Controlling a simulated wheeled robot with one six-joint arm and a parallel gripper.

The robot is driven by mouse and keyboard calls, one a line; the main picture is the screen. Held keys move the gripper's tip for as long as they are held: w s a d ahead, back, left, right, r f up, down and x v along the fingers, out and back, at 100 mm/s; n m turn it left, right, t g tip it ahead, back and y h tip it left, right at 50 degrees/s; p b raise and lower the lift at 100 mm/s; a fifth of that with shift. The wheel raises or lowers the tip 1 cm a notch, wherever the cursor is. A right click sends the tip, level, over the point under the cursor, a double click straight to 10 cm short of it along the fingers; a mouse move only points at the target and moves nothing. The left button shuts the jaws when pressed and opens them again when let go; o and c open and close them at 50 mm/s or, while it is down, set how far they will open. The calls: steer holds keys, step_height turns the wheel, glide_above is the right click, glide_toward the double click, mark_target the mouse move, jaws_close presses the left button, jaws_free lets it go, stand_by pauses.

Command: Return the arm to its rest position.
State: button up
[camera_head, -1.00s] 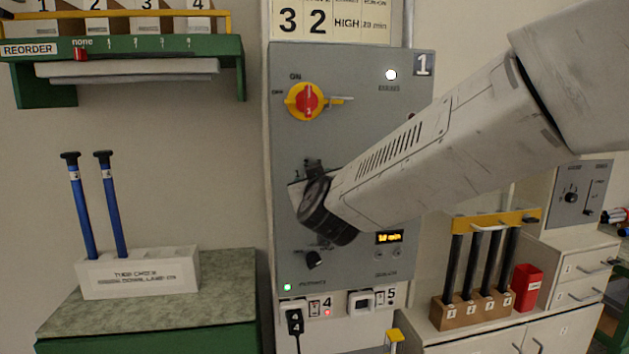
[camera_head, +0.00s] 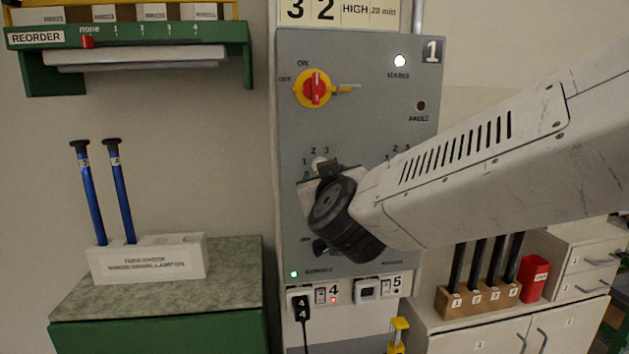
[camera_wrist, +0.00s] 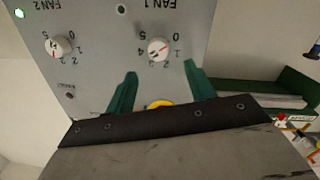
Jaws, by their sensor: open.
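My arm reaches in from the right in the head view, across the grey control panel (camera_head: 360,110). My gripper is mostly hidden behind my dark wrist there. In the wrist view my gripper (camera_wrist: 160,85) shows two green fingers spread apart with nothing between them. The same panel (camera_wrist: 110,60) appears upside down beyond the fingers. Its FAN 1 knob (camera_wrist: 159,49) and FAN 2 knob (camera_wrist: 60,46) show there, apart from the fingers. A yellow part (camera_wrist: 160,104) shows at the base between the fingers.
A green shelf (camera_head: 150,60) hangs at upper left. A white block (camera_head: 148,260) with two blue rods stands on a green-sided cabinet (camera_head: 160,330). At right, a wooden rack (camera_head: 478,298) of black rods and a red box (camera_head: 534,278) stand on a white cabinet.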

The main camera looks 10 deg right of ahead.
steer(key=s+a+f+n+g+y, duration=0.2)
steer(key=s+a+f+g+y, duration=0.15)
steer(key=a+f+y, duration=0.2)
steer(key=s+f+g, duration=0.7)
steer(key=s, duration=0.1)
steer(key=s+d+f+m+g+h, duration=0.1)
steer(key=s+d+m+g+h, duration=0.3)
steer(key=s+d, duration=1.5)
steer(key=shift+d+f+g, duration=0.3)
steer(key=shift+d+g, duration=0.05)
steer(key=shift+g, duration=0.5)
